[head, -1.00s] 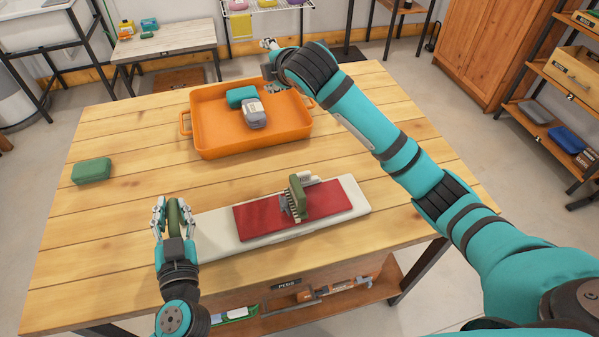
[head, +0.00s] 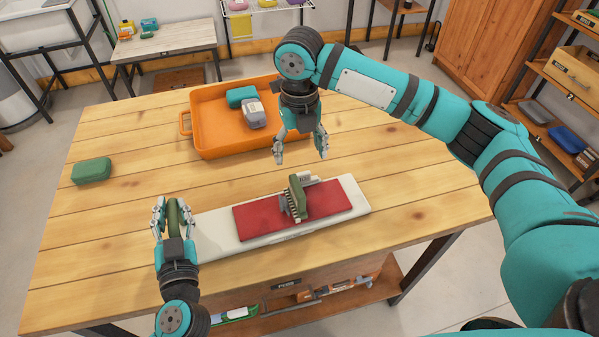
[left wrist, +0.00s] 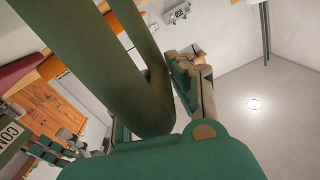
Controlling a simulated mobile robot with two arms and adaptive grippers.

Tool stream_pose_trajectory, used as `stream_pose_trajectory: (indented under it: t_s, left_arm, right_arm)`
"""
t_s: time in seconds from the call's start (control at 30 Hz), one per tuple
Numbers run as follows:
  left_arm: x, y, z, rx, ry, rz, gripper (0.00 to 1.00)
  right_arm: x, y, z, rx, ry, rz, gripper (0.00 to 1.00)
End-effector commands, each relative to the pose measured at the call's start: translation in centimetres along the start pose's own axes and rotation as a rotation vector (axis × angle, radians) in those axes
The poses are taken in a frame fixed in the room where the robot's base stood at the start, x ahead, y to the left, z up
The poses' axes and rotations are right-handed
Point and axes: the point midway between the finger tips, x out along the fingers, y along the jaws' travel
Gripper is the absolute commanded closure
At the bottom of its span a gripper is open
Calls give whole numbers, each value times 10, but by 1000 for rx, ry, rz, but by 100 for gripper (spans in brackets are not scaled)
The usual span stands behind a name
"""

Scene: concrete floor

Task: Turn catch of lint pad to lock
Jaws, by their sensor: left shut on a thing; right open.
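A long white base (head: 215,238) lies on the table with a red pad (head: 262,222) on top. A green upright piece with a dark ridged side (head: 297,197) stands across the red pad, a small grey part beside it; I cannot tell which part is the catch. My left gripper (head: 173,215) is shut on a green loop handle (head: 174,216) at the base's left end. The handle fills much of the left wrist view (left wrist: 115,70). My right gripper (head: 300,153) is open and empty, pointing down above the table, behind the green upright piece.
An orange tray (head: 200,147) at the back holds a teal block (head: 241,96) and a grey-topped item (head: 254,115). A green block (head: 91,171) lies at the left. The tabletop (head: 400,170) right of the base is clear.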

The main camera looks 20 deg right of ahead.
Motion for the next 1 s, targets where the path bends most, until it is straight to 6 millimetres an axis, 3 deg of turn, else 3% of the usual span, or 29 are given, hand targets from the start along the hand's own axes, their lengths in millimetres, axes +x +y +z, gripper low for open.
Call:
stream_pose_trajectory:
  t_s: [0.03, 0.2, 0.4, 0.8, 1.0]
  left_arm:
    - [-2, 2, 8, 0, -16, 5, 100]
    - [-2, 2, 8, 0, -16, 5, 100]
    - [-2, 2, 7, 0, -16, 6, 100]
    - [-2, 2, 8, 0, -16, 6, 100]
    - [-2, 2, 7, 0, -16, 6, 100]
  right_arm:
    - [13, -1, -1, 2, 3, -1, 27]
    - [46, 0, 0, 2, 2, 0, 27]
    - [73, 0, 0, 2, 0, 1, 27]
    - [81, 0, 1, 2, -3, 1, 27]
    - [81, 0, 1, 2, -3, 2, 50]
